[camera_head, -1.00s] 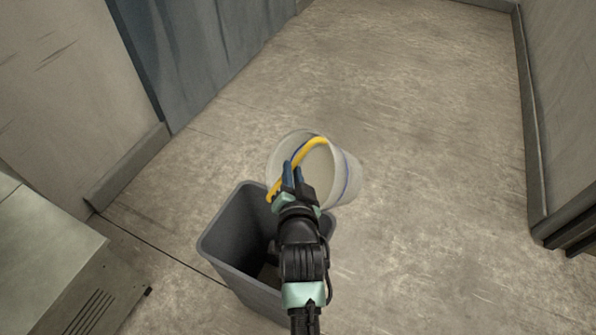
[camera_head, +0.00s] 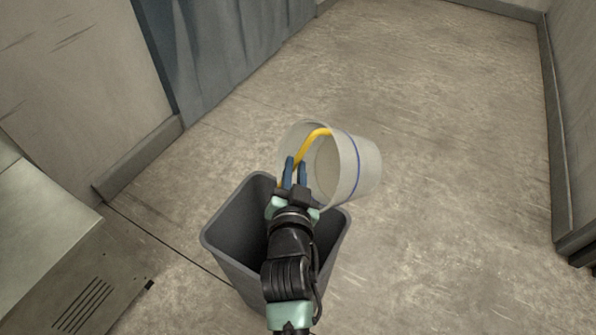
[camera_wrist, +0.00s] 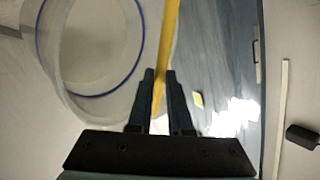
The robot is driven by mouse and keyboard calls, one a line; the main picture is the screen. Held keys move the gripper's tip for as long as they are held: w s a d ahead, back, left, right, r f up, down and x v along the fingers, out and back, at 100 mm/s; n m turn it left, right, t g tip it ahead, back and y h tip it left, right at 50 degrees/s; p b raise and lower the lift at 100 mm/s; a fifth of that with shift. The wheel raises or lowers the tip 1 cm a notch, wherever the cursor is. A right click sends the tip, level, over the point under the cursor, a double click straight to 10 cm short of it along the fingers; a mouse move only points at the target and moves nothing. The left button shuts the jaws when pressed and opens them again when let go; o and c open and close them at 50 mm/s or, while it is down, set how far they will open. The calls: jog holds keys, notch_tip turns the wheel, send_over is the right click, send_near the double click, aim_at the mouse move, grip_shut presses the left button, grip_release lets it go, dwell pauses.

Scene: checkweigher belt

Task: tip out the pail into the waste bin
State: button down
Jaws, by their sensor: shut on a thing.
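The pail (camera_head: 362,166) is pale and translucent with a blue band and a yellow handle (camera_head: 312,140). It is tilted well onto its side above the right far rim of the bin, its mouth facing left. My gripper (camera_head: 295,172) is shut on the yellow handle. In the wrist view the handle (camera_wrist: 170,45) runs between the two fingers (camera_wrist: 159,90), and the pail (camera_wrist: 65,70) hangs at the left. The waste bin (camera_head: 227,229) is dark grey and open-topped, below my gripper; my arm hides part of it. The visible part of the pail's inside looks empty.
A metal cabinet (camera_head: 50,240) with vent slots stands at the left. A grey wall (camera_head: 80,80) and a blue curtain-like panel (camera_head: 225,50) are behind it. The concrete floor (camera_head: 450,200) to the right is clear up to the right wall (camera_head: 578,100).

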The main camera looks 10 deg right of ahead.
jog(key=shift+s+a+f+n+t+b, duration=0.15)
jog(key=shift+a+n+t+b, duration=0.15)
jog(key=shift+b, duration=0.6)
jog(key=shift+a+f+n+t+b, duration=0.1)
jog(key=shift+a+f+n+b, duration=0.2)
jog(key=shift+b, duration=0.55)
jog(key=a+f+b, duration=0.1)
jog(key=b, duration=0.3)
jog(key=a+f+n+t+b, duration=0.1)
jog(key=f+b, duration=0.1)
jog(key=b, duration=0.1)
jog(key=s+a+f+n+h+b, duration=0.1)
jog(key=f+b, duration=0.1)
jog(key=b, duration=0.2)
jog(key=shift+s+b, duration=0.1)
jog(key=shift+b, duration=0.25)
jog(key=shift+a+f, duration=0.1)
dwell(0.4)
